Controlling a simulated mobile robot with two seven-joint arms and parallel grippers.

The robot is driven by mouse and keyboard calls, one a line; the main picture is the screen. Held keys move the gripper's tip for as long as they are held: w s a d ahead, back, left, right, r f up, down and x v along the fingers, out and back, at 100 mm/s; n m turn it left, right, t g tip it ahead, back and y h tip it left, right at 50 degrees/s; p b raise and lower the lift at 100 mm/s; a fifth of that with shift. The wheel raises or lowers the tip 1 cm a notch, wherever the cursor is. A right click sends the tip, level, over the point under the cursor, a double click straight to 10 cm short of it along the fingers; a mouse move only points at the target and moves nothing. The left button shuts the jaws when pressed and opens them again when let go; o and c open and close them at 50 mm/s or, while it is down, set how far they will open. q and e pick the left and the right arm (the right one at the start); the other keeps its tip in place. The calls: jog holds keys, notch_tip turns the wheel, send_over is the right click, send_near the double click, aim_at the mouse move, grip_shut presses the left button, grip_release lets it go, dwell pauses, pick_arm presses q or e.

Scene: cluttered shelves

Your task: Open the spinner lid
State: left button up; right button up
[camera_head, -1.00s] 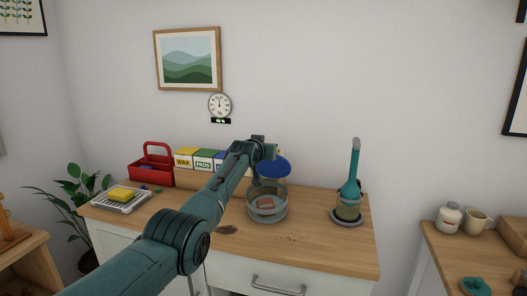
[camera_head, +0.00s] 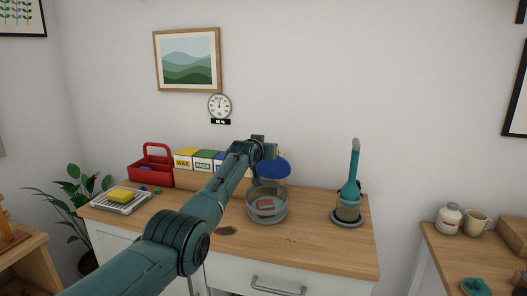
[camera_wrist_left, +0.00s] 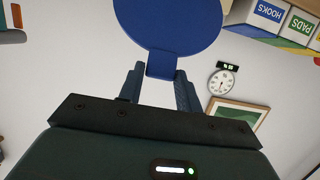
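The spinner is a clear round bowl (camera_head: 266,211) with a grey rim, standing on the wooden counter. A brownish-red piece (camera_head: 264,203) lies inside it. Its blue round lid (camera_head: 277,166) is raised and tilted up at the back of the bowl, partly hidden by my left arm. My left gripper (camera_head: 256,182) is at the lid, above the bowl's left rear side. In the left wrist view, the lid (camera_wrist_left: 168,22) fills the top middle, and its tab sits between the two fingertips of my left gripper (camera_wrist_left: 161,73), with little or no gap. My right gripper is out of view.
Yellow, green and blue boxes (camera_head: 205,160) stand behind my arm, with a red caddy (camera_head: 151,170) to their left. A tray with a yellow sponge (camera_head: 121,195) is at far left. A teal brush in a holder (camera_head: 349,190) stands right of the bowl.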

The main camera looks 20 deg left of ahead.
pick_arm(q)
jog(key=shift+o, duration=1.4)
jog(key=shift+s+r, duration=0.1)
jog(key=shift+r, duration=0.1)
jog(key=shift+o, duration=0.6)
jog(key=shift+f, duration=0.2)
jog(key=shift+s, duration=0.15)
jog(key=b+v, duration=0.1)
jog(key=v, duration=1.1)
jog(key=shift+s+r, duration=0.25)
jog(key=shift+s, duration=0.1)
jog(key=shift+d, duration=0.15)
